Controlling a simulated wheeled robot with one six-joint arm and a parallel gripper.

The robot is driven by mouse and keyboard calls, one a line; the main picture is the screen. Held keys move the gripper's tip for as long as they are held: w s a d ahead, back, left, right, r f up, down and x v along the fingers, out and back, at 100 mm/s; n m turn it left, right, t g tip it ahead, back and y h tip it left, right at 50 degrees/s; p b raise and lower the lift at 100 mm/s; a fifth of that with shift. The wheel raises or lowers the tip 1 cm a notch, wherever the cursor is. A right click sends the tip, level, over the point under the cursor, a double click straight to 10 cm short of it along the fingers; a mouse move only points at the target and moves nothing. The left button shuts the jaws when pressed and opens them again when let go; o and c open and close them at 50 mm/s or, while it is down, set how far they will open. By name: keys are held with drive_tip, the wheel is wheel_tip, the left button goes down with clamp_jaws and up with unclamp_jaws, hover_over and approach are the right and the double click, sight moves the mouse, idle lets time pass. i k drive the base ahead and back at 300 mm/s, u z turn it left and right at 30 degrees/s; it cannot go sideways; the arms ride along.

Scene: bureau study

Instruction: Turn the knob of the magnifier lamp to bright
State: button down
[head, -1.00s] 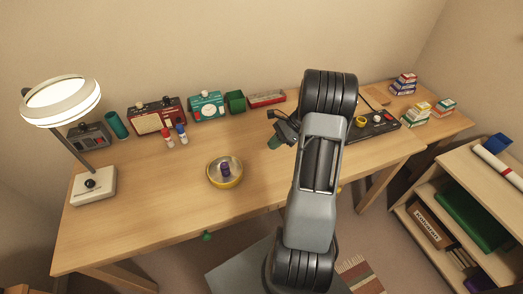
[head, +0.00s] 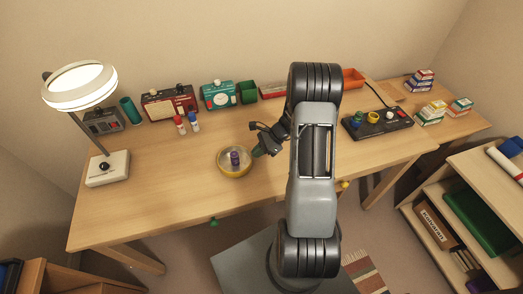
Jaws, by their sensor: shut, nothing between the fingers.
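The magnifier lamp (head: 80,88) stands at the left end of the desk, its ring head lit white. Its pale base (head: 108,170) carries a dark round knob (head: 104,167) on the front; the knob's pointer and scale are too small to read. My gripper (head: 258,146) is over the middle of the desk, well to the right of the lamp and just right of a yellow-rimmed bowl. It is shut and touches nothing that I can make out. My arm stands in front of the desk's right half and hides part of it.
The yellow-rimmed bowl (head: 235,174) holds a purple object. Red and blue-capped bottles (head: 187,125) stand left of centre. Radios (head: 170,103), a green cup (head: 247,92) and a teal cylinder (head: 131,110) line the back. A black control panel (head: 377,124) is at right. The front left desk is clear.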

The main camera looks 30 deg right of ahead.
sight(104, 166)
drive_tip(key=u, duration=1.2)
